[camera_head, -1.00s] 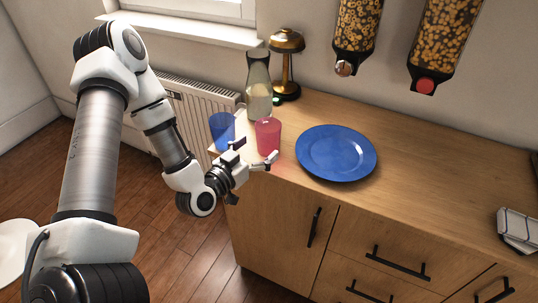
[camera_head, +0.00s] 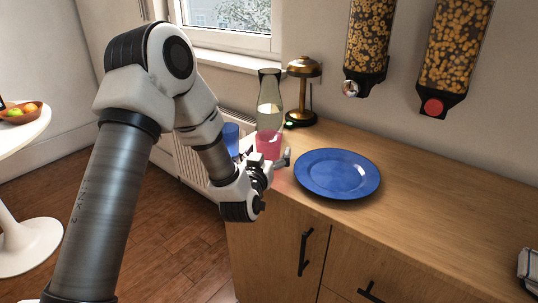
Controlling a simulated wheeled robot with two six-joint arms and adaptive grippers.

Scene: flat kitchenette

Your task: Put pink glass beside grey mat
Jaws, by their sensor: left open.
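The pink glass (camera_head: 269,142) stands upright near the left end of the wooden counter. My left gripper (camera_head: 272,160) is open at the counter's edge, right in front of the glass, and hides its lower part. I cannot tell whether the fingers touch the glass or reach around it. No grey mat shows in the view.
A blue glass (camera_head: 231,138) is left of the pink one, partly behind my arm. A carafe (camera_head: 269,100) and a brass lamp (camera_head: 303,90) stand behind. A blue plate (camera_head: 337,173) lies to the right. The counter (camera_head: 440,215) beyond it is mostly clear.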

